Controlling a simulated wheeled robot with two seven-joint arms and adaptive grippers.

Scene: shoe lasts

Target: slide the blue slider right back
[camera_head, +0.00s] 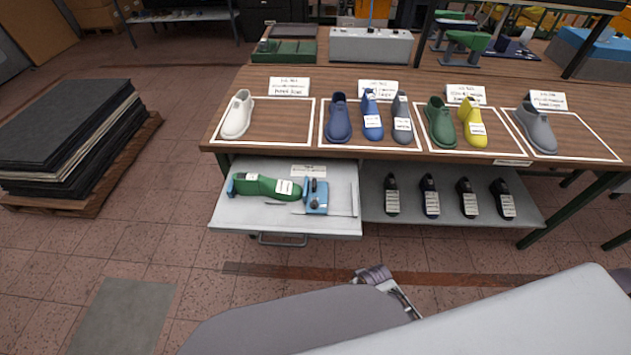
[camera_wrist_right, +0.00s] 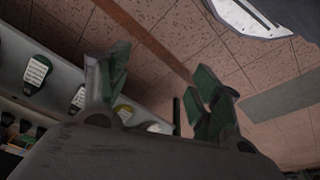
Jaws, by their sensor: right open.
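The blue slider (camera_head: 316,197) sits in the pulled-out drawer (camera_head: 230,213), just right of the toe of a green shoe last (camera_head: 262,187). It has dark knobs on top. A smaller blue end piece (camera_head: 231,187) stands at the last's left end. A thin rail shows right of the slider. My right gripper (camera_head: 376,277) is in front of the drawer and below it in the head view, apart from the slider and partly hidden by my arm. In the wrist view its two fingers (camera_wrist_right: 160,95) are spread and empty. My left gripper does not show.
The drawer handle (camera_head: 283,241) faces me. A low shelf (camera_head: 450,211) right of the drawer holds several dark lasts. The tabletop (camera_head: 440,85) above bears several coloured lasts on outlined areas. A pallet of dark sheets (camera_head: 75,135) stands at left.

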